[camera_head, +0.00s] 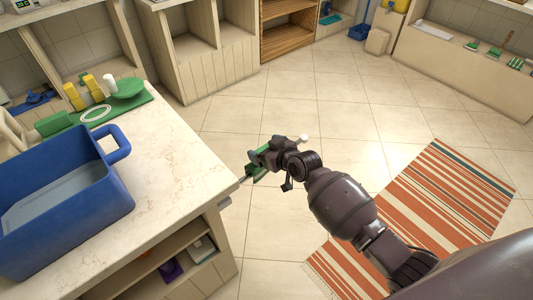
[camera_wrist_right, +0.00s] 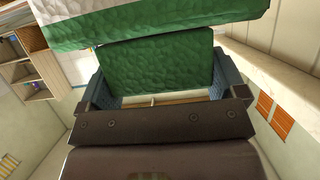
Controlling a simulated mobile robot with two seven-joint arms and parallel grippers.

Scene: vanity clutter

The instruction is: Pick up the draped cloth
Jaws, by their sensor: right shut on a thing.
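The green cloth (camera_wrist_right: 155,62) fills the space between the fingers of my right gripper (camera_wrist_right: 168,88) in the right wrist view. A second green fold with a pale part (camera_wrist_right: 150,20) lies across the top of that view. In the head view my right gripper (camera_head: 258,160) is just off the right edge of the counter, over the floor. A small piece of the green cloth (camera_head: 259,175) shows at its fingers; the rest is hidden by the gripper. My right gripper is shut on the cloth. My left gripper is not in view.
A marble-topped counter (camera_head: 175,160) with open shelves below stands at left, close to my gripper. On it are a blue basin (camera_head: 60,215) and a green mat with yellow bottles (camera_head: 95,86). A striped rug (camera_head: 430,200) lies on the open tiled floor.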

